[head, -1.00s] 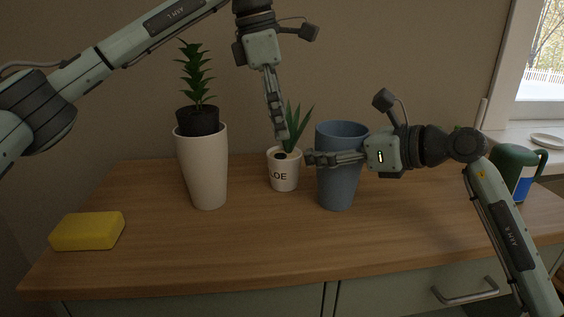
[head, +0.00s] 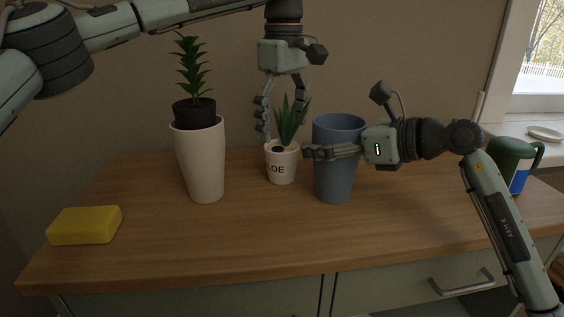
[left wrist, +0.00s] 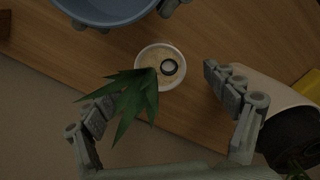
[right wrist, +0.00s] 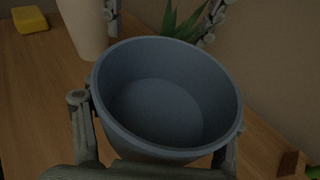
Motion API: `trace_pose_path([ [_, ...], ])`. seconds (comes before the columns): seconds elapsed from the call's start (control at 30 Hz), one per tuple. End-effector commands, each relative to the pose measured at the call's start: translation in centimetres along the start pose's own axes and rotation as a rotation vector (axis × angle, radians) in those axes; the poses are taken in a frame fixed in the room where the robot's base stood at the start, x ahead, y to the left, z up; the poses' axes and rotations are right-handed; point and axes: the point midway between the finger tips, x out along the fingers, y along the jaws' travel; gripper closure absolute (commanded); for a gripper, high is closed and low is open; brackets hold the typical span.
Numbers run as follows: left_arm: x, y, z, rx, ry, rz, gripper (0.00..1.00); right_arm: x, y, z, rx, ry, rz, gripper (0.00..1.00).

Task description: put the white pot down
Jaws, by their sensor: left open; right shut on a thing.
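A small white pot (head: 283,166) with dark lettering ending in "LOE" stands upright on the wooden counter, holding a spiky green plant (head: 289,120). In the left wrist view the pot (left wrist: 160,53) shows from above, with a dark-rimmed round thing in its soil. My left gripper (head: 282,124) is open above the pot, pointing down, its fingers on either side of the plant. A tall white pot (head: 202,160) with a dark inner pot and plant stands to the left. My right gripper (head: 318,152) is shut on the blue pot (head: 336,182), which appears to rest on the counter.
A yellow sponge-like block (head: 85,225) lies at the counter's front left. A green and blue mug (head: 515,165) and a white plate (head: 546,133) are at the right. The wooden counter (head: 230,240) is clear in front of the pots.

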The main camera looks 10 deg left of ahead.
Motion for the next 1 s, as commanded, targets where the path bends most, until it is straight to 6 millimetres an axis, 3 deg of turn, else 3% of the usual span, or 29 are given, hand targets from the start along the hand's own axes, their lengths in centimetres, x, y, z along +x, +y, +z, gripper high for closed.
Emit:
trace_pose_path([
  [0.4,5.0,0.1,-0.5,-0.001,-0.001,0.001,0.14,0.0,0.0,0.0,0.0,-0.001,0.0,0.64],
  [0.67,5.3,0.1,-0.4,-0.002,-0.001,0.001,0.14,0.0,0.0,0.0,0.0,-0.001,0.0,0.64],
  [1.0,5.3,0.1,-0.4,-0.002,-0.001,0.001,0.54,0.0,0.0,0.0,0.0,-0.001,0.0,0.64],
])
